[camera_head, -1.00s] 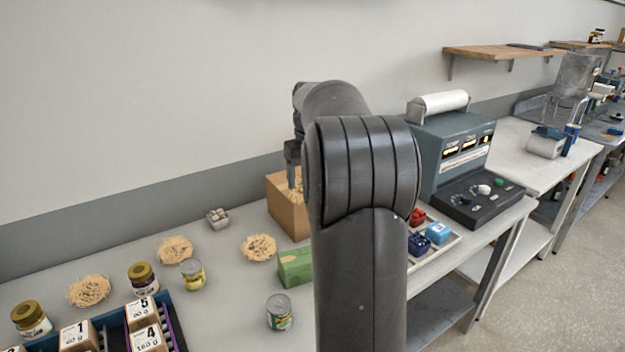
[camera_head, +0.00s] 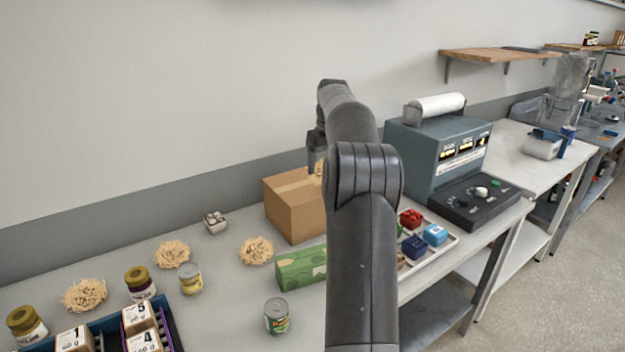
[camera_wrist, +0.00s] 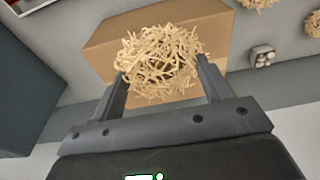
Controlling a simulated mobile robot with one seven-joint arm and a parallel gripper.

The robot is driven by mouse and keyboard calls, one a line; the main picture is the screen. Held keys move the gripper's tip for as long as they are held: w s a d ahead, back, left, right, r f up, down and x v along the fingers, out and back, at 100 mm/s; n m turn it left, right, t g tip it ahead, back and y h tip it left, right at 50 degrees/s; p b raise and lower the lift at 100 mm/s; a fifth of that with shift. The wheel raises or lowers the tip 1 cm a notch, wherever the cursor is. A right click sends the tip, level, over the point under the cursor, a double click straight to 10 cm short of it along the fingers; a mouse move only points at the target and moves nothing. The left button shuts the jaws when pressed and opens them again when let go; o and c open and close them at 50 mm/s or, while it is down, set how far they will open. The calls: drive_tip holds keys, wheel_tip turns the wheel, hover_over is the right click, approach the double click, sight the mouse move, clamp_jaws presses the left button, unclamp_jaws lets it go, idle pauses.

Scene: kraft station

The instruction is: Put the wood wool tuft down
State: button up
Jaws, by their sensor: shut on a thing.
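My gripper (camera_wrist: 161,80) is shut on a pale wood wool tuft (camera_wrist: 160,60) and holds it between the two fingertips in the wrist view. Behind the tuft in that view is the brown cardboard box (camera_wrist: 105,50). In the head view my gripper (camera_head: 316,165) is at the right end of the box (camera_head: 292,210), partly hidden by my arm, and only a bit of the tuft shows there. Other tufts lie on the bench: one left of the box (camera_head: 256,250), one farther left (camera_head: 172,254) and one at the far left (camera_head: 84,295).
A green carton (camera_head: 300,268) and a can (camera_head: 276,316) stand in front of the box. A tray (camera_head: 452,240) with small coloured items and a grey machine (camera_head: 440,160) are on the right. Jars and a blue crate (camera_head: 172,335) are at the left.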

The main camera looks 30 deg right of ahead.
sight(313, 178)
drive_tip(key=w+a+f, duration=0.2)
drive_tip(key=w, duration=0.1)
drive_tip(key=shift+f, duration=0.2)
wheel_tip(313, 178, down, 3)
drive_tip(key=shift+f, duration=0.65)
drive_tip(key=shift+c, duration=0.7)
drive_tip(key=o, duration=0.8)
drive_tip(key=shift+f, duration=0.1)
drive_tip(key=shift+c, duration=0.2)
drive_tip(key=o, duration=0.3)
drive_tip(key=shift+r, duration=0.25)
drive_tip(key=shift+r, duration=0.1)
